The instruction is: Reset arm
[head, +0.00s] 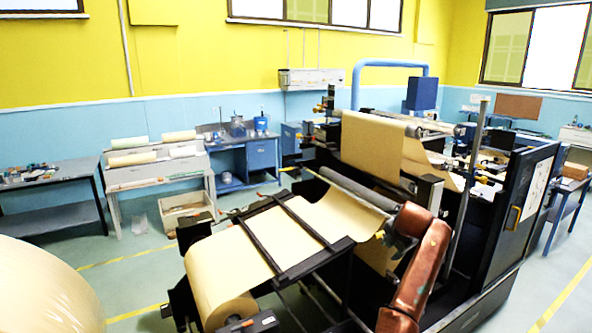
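My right arm, copper-brown, rises from the bottom edge right of centre and bends in front of the machine. My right gripper (384,238) is small and dark at the arm's upper end, by the right edge of the paper web. Its fingers blend into the dark machine, so I cannot tell whether it is open or shut. I see nothing clearly held. My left arm and gripper are not in view. A kraft paper roll (224,296) sits at the machine's near end, its web running up over a dark roller (345,187).
A large kraft roll (40,290) stands at the lower left. The dark machine (510,215) fills the centre and right. A grey table (50,187), a rack with rolls (155,172) and a blue workbench (245,155) line the back wall.

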